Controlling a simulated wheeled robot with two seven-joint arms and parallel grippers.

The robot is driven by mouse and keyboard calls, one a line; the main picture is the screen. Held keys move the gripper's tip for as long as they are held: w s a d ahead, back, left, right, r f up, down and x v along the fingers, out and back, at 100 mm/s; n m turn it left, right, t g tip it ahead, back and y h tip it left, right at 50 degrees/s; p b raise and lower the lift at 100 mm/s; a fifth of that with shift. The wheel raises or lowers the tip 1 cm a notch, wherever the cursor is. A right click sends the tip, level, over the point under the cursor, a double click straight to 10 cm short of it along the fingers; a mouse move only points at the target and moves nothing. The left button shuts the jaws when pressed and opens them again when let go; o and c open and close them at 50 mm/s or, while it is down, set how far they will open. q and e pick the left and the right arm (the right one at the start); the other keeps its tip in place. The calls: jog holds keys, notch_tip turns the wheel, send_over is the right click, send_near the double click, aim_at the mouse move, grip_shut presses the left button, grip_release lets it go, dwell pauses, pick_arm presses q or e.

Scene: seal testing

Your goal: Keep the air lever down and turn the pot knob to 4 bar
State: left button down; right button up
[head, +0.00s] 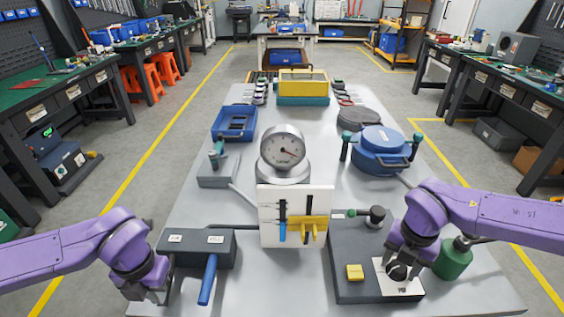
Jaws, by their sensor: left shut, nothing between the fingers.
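The air lever (208,281) is a blue handle on a dark box (197,249) with two white labels at the front left. It slants down toward me. My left gripper (152,295) is shut and empty, left of the box and apart from the lever. My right gripper (397,264) is over a black knob (397,272) on a white plate on the dark right panel (350,291). The gripper partly hides the knob, and I cannot tell how its fingers sit. The round gauge (282,151) has a red needle pointing to the lower right; its numbers are too small to read.
A white board with blue and yellow parts (296,206) stands before the gauge. A blue lidded pot (381,148) is behind right. A yellow button (355,272) and green cylinder (453,258) flank the knob. A blue tray (234,123) is farther left.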

jog(key=c, duration=0.5)
jog(key=n, duration=0.6)
jog(key=shift+c, duration=0.2)
jog(key=n, duration=0.7)
jog(key=shift+n, duration=0.3)
jog(key=o, duration=1.4)
